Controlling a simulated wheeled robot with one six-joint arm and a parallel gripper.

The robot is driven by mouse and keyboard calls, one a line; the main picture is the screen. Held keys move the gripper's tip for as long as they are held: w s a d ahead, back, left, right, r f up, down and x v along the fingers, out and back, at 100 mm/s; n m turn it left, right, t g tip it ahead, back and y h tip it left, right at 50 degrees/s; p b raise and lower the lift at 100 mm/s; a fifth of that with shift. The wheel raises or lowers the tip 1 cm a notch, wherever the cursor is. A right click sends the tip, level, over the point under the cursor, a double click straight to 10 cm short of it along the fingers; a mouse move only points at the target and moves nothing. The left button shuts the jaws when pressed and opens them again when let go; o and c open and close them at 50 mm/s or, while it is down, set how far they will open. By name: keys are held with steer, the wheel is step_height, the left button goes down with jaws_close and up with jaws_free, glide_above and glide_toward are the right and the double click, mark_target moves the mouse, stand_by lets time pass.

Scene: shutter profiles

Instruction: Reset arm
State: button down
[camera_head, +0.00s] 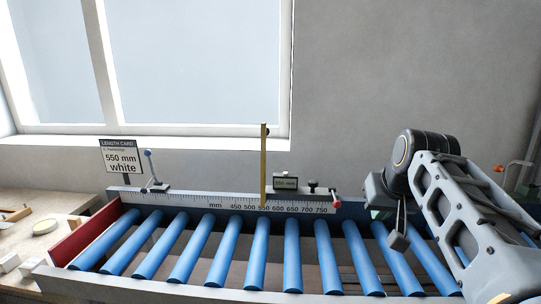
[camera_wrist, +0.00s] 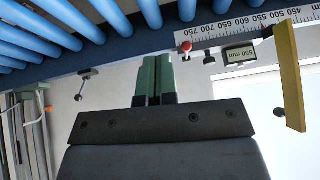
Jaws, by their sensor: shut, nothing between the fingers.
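My gripper shows in the wrist view with two green fingers (camera_wrist: 153,80) pressed together and nothing between them. In the head view my arm is folded at the right, over the right end of the roller table (camera_head: 250,250). My gripper's fingers are mostly hidden there by the arm and its wrist. The length stop, an upright yellow plate (camera_head: 264,165), stands at the ruler near the 550 mark. It also shows at the right of the wrist view (camera_wrist: 290,75). The small display (camera_wrist: 239,55) reads 550 mm.
The ruler rail (camera_head: 225,200) runs behind blue rollers, which are bare. A red end plate (camera_head: 85,240) closes the left end. A length card (camera_head: 121,157) reads 550 mm, white. A wooden bench (camera_head: 30,225) with small parts stands at left. A red-knobbed lever (camera_head: 335,202) sits right of the display.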

steer(key=s+a+f, duration=0.2)
steer(key=s+f, duration=0.1)
steer(key=f, duration=0.3)
steer(key=s+a+f+n+g, duration=0.1)
steer(key=s+a+f, duration=0.1)
steer(key=s+f, duration=0.2)
steer(key=s+a+f+g, duration=0.1)
steer(key=s+f, duration=0.3)
steer(key=f, duration=0.6)
steer(key=shift+a+f+n, duration=0.2)
steer(key=shift+a+n, duration=0.1)
steer(key=shift+a, duration=0.3)
